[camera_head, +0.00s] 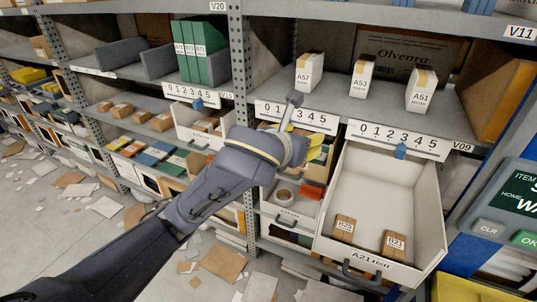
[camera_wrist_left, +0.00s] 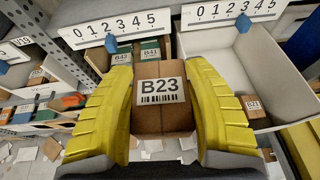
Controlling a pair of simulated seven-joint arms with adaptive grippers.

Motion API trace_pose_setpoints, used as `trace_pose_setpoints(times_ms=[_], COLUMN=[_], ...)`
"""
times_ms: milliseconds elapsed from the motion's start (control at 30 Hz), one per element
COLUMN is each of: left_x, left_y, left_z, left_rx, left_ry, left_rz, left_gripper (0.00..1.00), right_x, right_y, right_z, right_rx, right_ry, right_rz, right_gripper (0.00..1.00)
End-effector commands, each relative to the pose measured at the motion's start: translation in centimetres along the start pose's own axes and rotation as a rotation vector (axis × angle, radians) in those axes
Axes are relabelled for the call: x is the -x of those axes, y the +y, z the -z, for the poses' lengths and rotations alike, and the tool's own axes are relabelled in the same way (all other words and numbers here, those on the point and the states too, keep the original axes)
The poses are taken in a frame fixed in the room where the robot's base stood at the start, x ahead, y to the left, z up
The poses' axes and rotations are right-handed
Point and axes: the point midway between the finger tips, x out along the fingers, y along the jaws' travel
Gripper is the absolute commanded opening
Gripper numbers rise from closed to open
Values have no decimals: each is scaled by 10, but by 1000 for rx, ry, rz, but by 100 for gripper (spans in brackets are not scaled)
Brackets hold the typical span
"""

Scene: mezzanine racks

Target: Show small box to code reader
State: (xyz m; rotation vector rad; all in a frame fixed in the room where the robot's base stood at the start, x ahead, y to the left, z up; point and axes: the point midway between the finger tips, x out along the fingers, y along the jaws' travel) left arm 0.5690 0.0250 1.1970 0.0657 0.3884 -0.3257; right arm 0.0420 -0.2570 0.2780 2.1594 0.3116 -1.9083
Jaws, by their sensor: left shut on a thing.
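My left gripper (camera_head: 316,148) reaches from the lower left to the shelf front, in front of the racks. In the left wrist view its yellow fingers (camera_wrist_left: 160,72) are shut on a small brown cardboard box (camera_wrist_left: 148,122). The box has a white label reading B23 with a barcode, which faces the wrist camera. In the head view the box is hidden by the gripper. A console (camera_head: 490,228) with a dark screen and CLR and OK keys stands at the right edge. I cannot tell a code reader in either view. My right gripper is not in view.
An open white drawer (camera_head: 430,222) marked A21 holds two small boxes, B25 (camera_head: 344,228) and B21 (camera_head: 394,244). White cartons A57 (camera_head: 308,73), A53 (camera_head: 363,77) and A51 (camera_head: 420,91) stand on the shelf above. Cardboard and paper litter the floor.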

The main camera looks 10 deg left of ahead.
Motion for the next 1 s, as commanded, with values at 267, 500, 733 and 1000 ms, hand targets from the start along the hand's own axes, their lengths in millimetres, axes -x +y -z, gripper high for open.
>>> trace_pose_setpoints(times_ms=[267,500,733,1000], left_x=[34,75,121,169], left_y=[-99,-187,-270,-350], left_z=[-59,-79,-69,-19], left_rx=[-88,-162,-233,-308], left_ry=[-6,-4,-2,1], left_rz=[200,378,548,731], left_gripper=[20,20,20,20], right_x=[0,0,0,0], right_y=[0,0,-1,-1], right_z=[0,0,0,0], right_rx=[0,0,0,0], right_ry=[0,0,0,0], right_rz=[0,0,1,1], right_gripper=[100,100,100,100])
